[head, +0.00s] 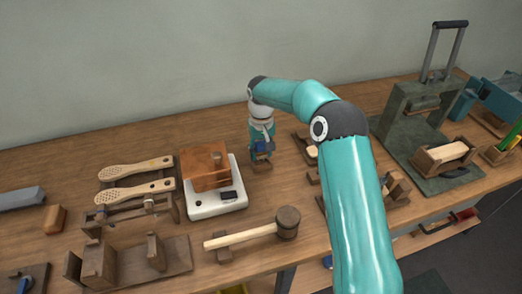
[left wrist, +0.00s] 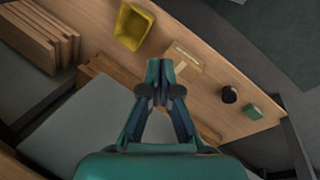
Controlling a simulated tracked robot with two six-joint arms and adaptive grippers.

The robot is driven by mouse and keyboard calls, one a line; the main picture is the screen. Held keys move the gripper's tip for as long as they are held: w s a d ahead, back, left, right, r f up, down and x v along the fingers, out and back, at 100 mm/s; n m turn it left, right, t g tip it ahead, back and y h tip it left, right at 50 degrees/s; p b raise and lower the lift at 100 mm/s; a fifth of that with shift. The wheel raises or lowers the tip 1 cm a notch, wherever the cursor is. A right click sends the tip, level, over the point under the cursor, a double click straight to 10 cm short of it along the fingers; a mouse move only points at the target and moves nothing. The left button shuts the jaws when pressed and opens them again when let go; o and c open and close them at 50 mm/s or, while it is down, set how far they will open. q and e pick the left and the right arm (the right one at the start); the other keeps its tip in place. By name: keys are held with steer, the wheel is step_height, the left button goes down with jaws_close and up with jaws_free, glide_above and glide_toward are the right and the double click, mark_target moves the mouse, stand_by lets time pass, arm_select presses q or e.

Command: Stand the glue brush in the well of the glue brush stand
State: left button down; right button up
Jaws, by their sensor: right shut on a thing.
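My right gripper (head: 262,150) points down at the back middle of the bench, shut on a small blue-ended piece, likely the glue brush; the fingers hide most of it. Directly below is a small brown wooden block (head: 261,166), likely the glue brush stand. Its well is hidden, and I cannot tell whether the held piece is in it or just above it. My left gripper (left wrist: 160,72) shows in the left wrist view with its fingertips together and nothing visible between them; it is outside the head view.
Left of the right gripper is a white scale (head: 218,204) bearing a wooden box (head: 204,165). Perforated brush blanks (head: 135,168) lie further left. A mallet (head: 287,222) lies in front. A green press (head: 405,125) stands right. The left wrist view shows a yellow bin (left wrist: 133,27).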

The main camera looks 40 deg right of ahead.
mark_target(261, 158)
steer(key=shift+f+b, duration=0.65)
steer(key=shift+f, duration=0.4)
steer(key=shift+f, duration=0.15)
steer(key=shift+s+a+f+b, duration=0.15)
steer(key=shift+s+f+b, duration=0.15)
steer(key=shift+f, duration=0.1)
steer(key=o, duration=1.2)
steer(key=shift+w+f, duration=0.15)
steer(key=shift+f, duration=0.1)
steer(key=shift+c, duration=0.2)
steer(key=shift+r, duration=0.1)
steer(key=shift+r, duration=0.15)
